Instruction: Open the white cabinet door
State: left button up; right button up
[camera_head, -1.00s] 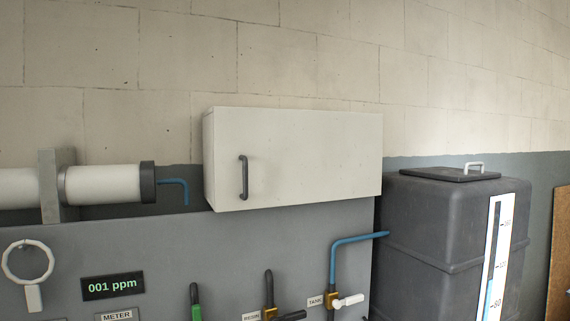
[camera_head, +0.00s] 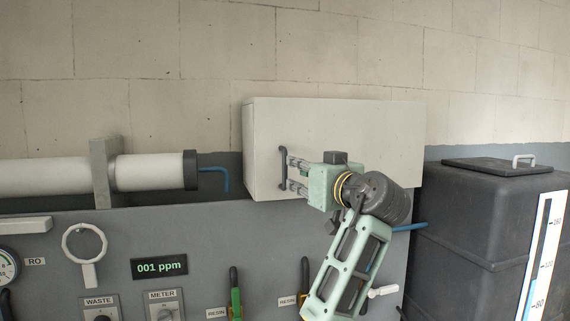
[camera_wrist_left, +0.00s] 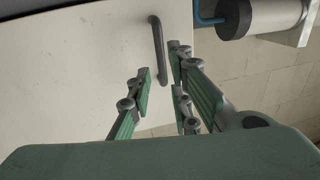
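The white cabinet (camera_head: 360,125) hangs on the wall and its door looks closed. A dark vertical bar handle (camera_head: 283,168) sits near the door's left edge. My left gripper (camera_head: 290,173) points at the door from the right, with its fingertips close to the handle. In the left wrist view the handle (camera_wrist_left: 157,42) shows ahead of the gap between the open green fingers (camera_wrist_left: 161,75). I cannot tell whether the fingers touch it. My right gripper is in neither view.
A grey panel below the cabinet carries a "001 ppm" display (camera_head: 159,267) and several valves. A white cylinder (camera_head: 150,172) with a blue pipe (camera_head: 222,172) lies left of the cabinet. A dark tank (camera_head: 480,220) stands to the right.

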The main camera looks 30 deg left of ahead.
aim_at(286, 166)
pick_arm(q)
jog(key=p+x, duration=0.1)
jog(key=x, duration=0.1)
jog(key=p+x, duration=0.2)
jog(key=x, duration=0.1)
jog(key=p+x, duration=0.1)
jog(key=x, duration=0.1)
jog(key=shift+a+r, duration=0.25)
jog(key=shift+r, duration=0.15)
jog(key=shift+w+a+f+p, duration=0.1)
jog(key=shift+a+p, duration=0.1)
jog(key=shift+p, duration=0.15)
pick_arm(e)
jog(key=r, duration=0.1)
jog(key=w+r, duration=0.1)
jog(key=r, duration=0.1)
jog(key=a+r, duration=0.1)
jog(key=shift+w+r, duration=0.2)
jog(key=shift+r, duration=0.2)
pick_arm(q)
grip_shut()
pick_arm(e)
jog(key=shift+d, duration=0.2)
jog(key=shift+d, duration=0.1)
